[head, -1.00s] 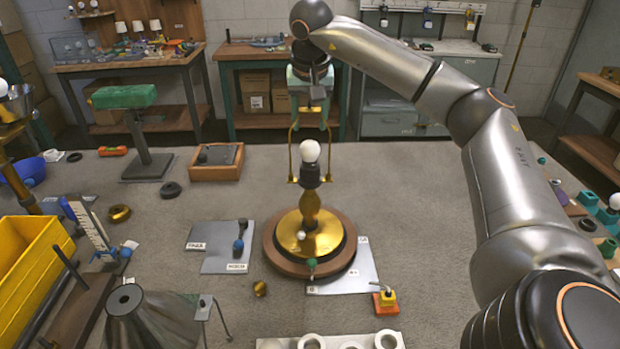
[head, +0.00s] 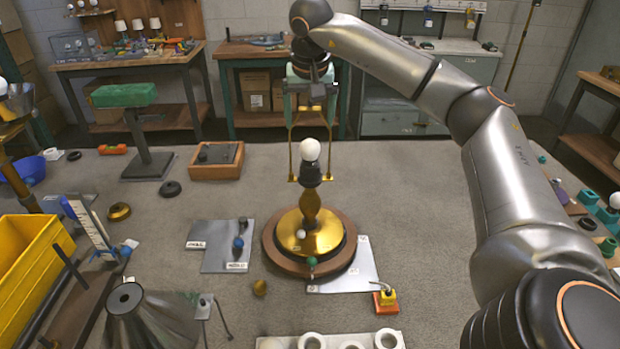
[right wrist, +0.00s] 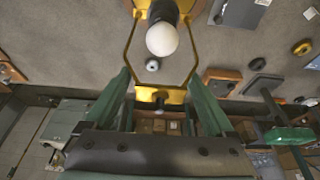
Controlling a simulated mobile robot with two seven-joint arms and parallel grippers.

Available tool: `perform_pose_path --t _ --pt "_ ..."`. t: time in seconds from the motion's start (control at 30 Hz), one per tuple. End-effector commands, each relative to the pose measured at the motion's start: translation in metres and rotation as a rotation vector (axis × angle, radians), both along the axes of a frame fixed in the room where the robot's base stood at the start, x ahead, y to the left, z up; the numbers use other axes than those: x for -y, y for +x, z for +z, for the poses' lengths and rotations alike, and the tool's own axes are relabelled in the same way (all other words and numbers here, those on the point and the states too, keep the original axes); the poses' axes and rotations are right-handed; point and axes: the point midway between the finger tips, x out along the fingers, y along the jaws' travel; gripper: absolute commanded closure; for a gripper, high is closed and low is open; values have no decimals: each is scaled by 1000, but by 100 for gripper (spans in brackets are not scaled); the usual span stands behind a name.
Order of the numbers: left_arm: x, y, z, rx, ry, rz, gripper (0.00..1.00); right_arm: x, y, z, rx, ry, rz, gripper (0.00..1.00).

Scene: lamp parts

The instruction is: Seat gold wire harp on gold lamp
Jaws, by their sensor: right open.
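The gold lamp (head: 311,205) stands upright, with a white bulb (head: 310,150) in its dark socket. The gold wire harp (head: 291,150) stands upright around the bulb, its lower ends beside the socket. I cannot tell whether these ends are fully down in their holders. My right gripper (head: 310,98) is above the lamp at the harp's top. In the right wrist view its green fingers (right wrist: 160,103) are apart, on either side of the harp's top bar (right wrist: 172,96). The harp also frames the bulb (right wrist: 162,39) there. My left gripper is out of view.
The lamp stands on a round brown wooden board (head: 278,259). Grey plates (head: 222,250) lie beside it. A grey cone shade (head: 150,318), a yellow bin (head: 28,265) and a green-topped stand (head: 148,160) are on the left. A white ring holder (head: 330,343) is in front.

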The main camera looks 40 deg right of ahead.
Motion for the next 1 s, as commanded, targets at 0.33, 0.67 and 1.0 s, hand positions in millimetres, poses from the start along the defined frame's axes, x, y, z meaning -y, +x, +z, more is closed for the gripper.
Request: perform_pose_path --t 0.33,0.67,1.0 --pt "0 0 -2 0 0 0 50 -15 -16 64 6 1 2 11" --pt "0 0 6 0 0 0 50 -25 -29 112 2 1 1 11" --pt "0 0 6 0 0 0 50 -26 -31 115 -1 1 0 11"
